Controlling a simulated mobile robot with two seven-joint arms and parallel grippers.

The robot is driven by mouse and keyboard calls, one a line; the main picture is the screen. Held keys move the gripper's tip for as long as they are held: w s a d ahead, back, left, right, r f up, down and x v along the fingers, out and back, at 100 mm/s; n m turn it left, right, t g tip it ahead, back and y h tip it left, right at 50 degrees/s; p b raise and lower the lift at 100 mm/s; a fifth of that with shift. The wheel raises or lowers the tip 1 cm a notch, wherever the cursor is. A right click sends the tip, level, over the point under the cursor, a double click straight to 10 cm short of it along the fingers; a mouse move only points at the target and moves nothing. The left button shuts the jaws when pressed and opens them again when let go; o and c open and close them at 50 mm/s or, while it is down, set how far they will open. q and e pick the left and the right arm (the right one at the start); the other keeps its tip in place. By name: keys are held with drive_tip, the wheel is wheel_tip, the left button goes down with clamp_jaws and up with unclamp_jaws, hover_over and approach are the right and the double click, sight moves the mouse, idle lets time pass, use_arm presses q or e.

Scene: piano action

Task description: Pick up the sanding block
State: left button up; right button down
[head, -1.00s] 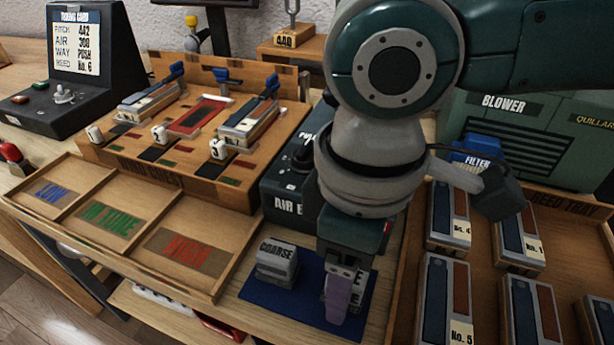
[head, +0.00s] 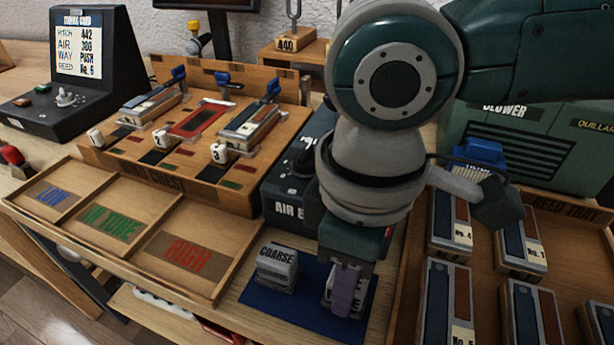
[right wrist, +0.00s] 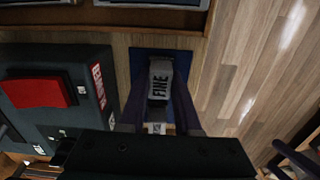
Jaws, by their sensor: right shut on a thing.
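A grey sanding block marked FINE (right wrist: 160,80) shows between the two fingers of my right gripper (right wrist: 158,112) in the right wrist view. In the head view my right gripper (head: 345,290) points down over the blue mat (head: 262,310) and hides most of this block. The gripper is shut on the block. I cannot tell whether the block touches the mat. A second grey block, marked COARSE (head: 277,266), sits on the mat to the left, apart from the gripper.
The reed tray (head: 395,310) with several reed blocks stands to the right. A dark air box (head: 285,190) and the wind chest (head: 185,185) are behind.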

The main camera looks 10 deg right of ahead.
drive_tip(key=shift+r, duration=0.1)
drive_tip(key=shift+r, duration=0.15)
wheel_tip(320, 180, up, 20)
drive_tip(key=p, duration=0.3)
drive_tip(key=shift+f+p, duration=0.2)
drive_tip(key=shift+p, duration=0.15)
drive_tip(key=c, duration=1.2)
unclamp_jaws()
drive_tip(key=shift+c, duration=0.2)
clamp_jaws()
